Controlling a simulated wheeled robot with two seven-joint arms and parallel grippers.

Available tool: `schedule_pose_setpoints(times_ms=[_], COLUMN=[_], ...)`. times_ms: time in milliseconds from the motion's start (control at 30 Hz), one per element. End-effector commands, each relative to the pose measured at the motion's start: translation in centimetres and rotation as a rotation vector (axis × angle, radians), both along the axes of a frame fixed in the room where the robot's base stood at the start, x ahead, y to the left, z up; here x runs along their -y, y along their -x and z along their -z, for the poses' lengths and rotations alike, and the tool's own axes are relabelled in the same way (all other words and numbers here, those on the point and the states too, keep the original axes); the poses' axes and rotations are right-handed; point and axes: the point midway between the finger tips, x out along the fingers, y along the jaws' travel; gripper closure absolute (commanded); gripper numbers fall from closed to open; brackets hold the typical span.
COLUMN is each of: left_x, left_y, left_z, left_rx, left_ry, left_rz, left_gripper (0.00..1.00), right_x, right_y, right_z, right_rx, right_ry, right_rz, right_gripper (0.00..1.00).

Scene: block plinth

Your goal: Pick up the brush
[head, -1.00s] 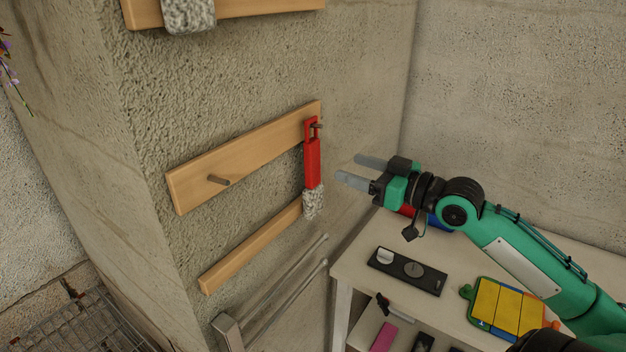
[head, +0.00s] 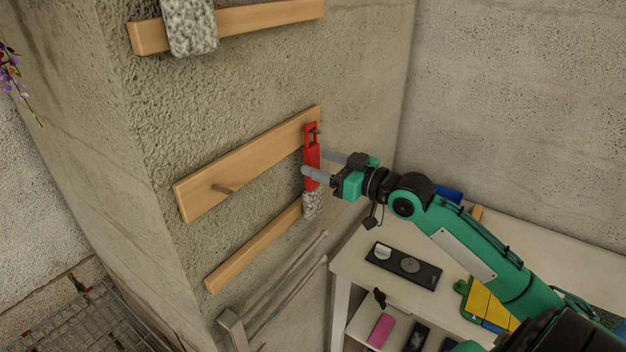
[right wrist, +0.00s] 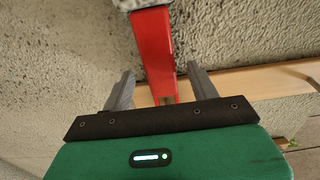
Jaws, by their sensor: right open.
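The brush has a red handle (head: 311,158) and pale, speckled bristles (head: 312,203). It hangs upright, handle up, from a peg at the right end of the middle wooden rail (head: 250,160). My right gripper (head: 322,166) is at the handle, with its near finger crossing in front of the handle in the head view. In the right wrist view the red handle (right wrist: 154,50) runs down between the two open fingers (right wrist: 161,88), with a gap on each side. The bristles are mostly cut off at the top there. My left gripper is not in view.
A lower wooden rail (head: 250,249) and metal bars (head: 285,290) are below. A white table (head: 350,262) with a black panel (head: 403,264) stands at the right. A wire rack (head: 85,325) is at lower left.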

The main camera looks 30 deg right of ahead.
Motion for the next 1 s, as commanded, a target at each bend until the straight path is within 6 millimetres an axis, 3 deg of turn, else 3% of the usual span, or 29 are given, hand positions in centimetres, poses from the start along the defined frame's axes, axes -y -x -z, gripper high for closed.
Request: schedule_pose_setpoints(times_ms=[33, 200, 567, 867, 1000], left_x=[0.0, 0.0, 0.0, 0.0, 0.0], left_y=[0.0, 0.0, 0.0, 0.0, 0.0], left_z=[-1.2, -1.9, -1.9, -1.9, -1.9], left_rx=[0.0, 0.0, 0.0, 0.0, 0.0], left_ry=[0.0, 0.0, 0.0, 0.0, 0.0], left_rz=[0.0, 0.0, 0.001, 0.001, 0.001], left_gripper=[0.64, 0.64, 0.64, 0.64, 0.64], right_x=[-0.3, -1.0, -1.2, -1.2, -1.2], right_y=[-0.7, -2.2, -2.7, -2.7, -2.7], right_z=[-0.6, -0.3, 0.1, 0.1, 0.0], right_rx=[0.0, 0.001, 0.0, 0.0, 0.0], right_ry=[-0.007, -0.003, 0.0, 0.0, 0.0], right_rz=[0.0, 0.0, -0.001, -0.001, -0.001], right_gripper=[0.4, 0.4, 0.42, 1.0, 1.0])
